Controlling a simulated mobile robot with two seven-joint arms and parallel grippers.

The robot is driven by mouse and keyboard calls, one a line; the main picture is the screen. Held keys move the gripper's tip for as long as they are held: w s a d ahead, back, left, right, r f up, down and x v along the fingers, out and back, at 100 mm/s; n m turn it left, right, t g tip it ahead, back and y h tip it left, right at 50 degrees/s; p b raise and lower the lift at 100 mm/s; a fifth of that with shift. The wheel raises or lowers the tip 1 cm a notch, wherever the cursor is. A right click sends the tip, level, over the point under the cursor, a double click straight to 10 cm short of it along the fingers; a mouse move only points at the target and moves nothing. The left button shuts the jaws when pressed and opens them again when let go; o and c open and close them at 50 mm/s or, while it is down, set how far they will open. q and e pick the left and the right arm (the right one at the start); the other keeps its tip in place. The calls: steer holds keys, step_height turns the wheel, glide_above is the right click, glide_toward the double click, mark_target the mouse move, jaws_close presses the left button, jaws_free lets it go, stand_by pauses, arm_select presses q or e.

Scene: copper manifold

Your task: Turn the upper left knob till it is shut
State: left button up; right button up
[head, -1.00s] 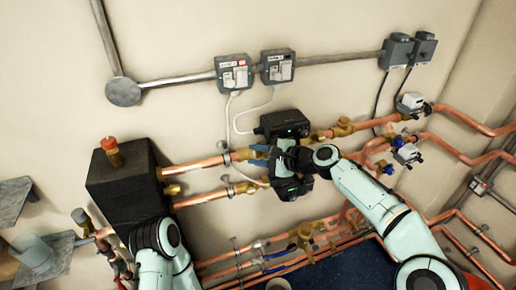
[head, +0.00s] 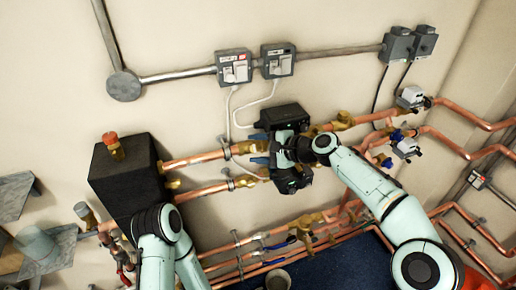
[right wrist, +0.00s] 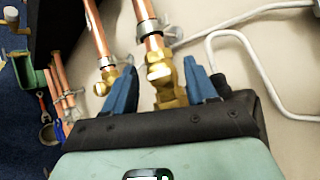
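The upper left knob (head: 243,148) is a brass valve piece on the upper copper pipe, left of the upper black pump. In the right wrist view the brass valve (right wrist: 168,88) sits between my blue fingertips. My right gripper (head: 258,149) is open around the valve's pump end, its fingers pointing left along the pipe; it also shows in the right wrist view (right wrist: 160,85). I cannot tell whether either finger touches the brass. The knob's exact turn is too small to tell. My left gripper is out of view; only my left arm shows.
The upper black pump (head: 285,116) is just above my right gripper, with the lower pump (head: 292,182) partly behind it. A second brass valve (right wrist: 105,80) is close by on the lower pipe. White cables (head: 236,110) hang near. A black tank (head: 122,178) stands left.

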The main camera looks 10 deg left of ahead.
steer(key=shift+s+d+r, duration=0.15)
steer(key=shift+d, duration=0.25)
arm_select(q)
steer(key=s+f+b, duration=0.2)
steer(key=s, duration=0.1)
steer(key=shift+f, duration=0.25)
arm_select(e)
steer(key=v, duration=1.2)
steer(key=shift+d+r, duration=0.2)
